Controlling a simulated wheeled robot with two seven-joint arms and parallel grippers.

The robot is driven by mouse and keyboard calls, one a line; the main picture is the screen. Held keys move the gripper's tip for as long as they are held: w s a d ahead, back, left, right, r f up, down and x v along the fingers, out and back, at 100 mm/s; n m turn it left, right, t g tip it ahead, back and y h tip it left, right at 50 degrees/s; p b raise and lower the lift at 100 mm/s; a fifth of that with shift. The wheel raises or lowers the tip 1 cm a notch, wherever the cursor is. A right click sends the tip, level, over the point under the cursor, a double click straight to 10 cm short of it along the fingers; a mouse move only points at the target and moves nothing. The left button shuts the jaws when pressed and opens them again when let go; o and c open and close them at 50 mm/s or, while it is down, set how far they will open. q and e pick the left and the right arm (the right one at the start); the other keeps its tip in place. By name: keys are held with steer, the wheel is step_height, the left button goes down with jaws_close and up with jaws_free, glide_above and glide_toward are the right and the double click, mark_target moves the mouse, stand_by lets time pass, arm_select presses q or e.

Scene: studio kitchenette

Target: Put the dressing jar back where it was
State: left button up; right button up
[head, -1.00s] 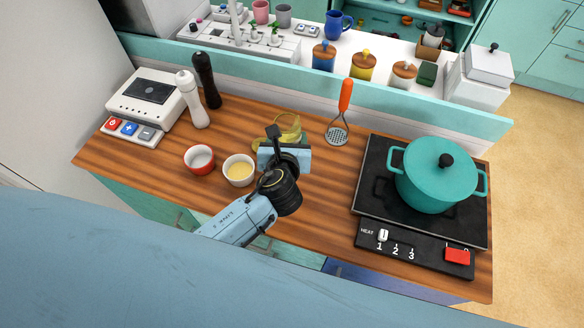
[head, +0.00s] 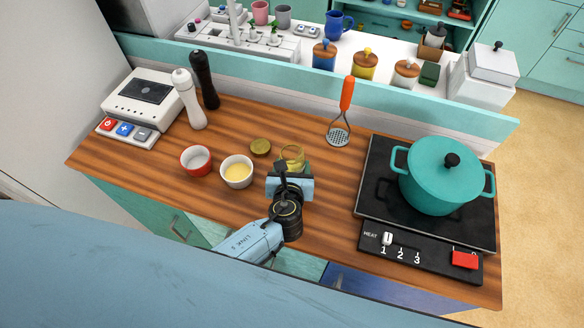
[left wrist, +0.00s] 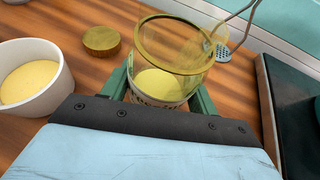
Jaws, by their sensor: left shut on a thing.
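The dressing jar (head: 293,155) is clear glass with a gold rim and pale yellow dressing low inside. It also shows in the left wrist view (left wrist: 172,42), open at the top. My left gripper (head: 290,172) is shut around its lower part, with a green finger on each side in the left wrist view (left wrist: 160,98). I cannot tell whether the jar's base touches the counter. A round gold lid (head: 260,146) lies on the counter to the left of the jar. A white bowl (head: 237,171) with yellow dressing stands left of the gripper. My right gripper is not in view.
A red bowl (head: 196,160) stands left of the white one. White (head: 189,98) and black (head: 205,79) mills stand behind. An orange-handled masher (head: 342,115) is behind right. A teal pot (head: 445,180) sits on the hob at right. Bare wood (head: 330,185) lies between jar and hob.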

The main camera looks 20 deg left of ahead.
arm_select(q)
steer(key=o, duration=0.8)
steer(key=shift+f, duration=0.15)
steer(key=shift+c, duration=0.2)
steer(key=o, duration=0.4)
steer(key=shift+o, duration=0.2)
steer(key=shift+r, duration=0.25)
steer(key=shift+s+d+r, duration=0.1)
steer(key=shift+s+r, duration=0.05)
steer(key=shift+s, duration=0.2)
steer(key=p+v, duration=0.1)
steer(key=v, duration=1)
steer(key=shift+s+p, duration=0.15)
steer(key=shift+p, duration=0.25)
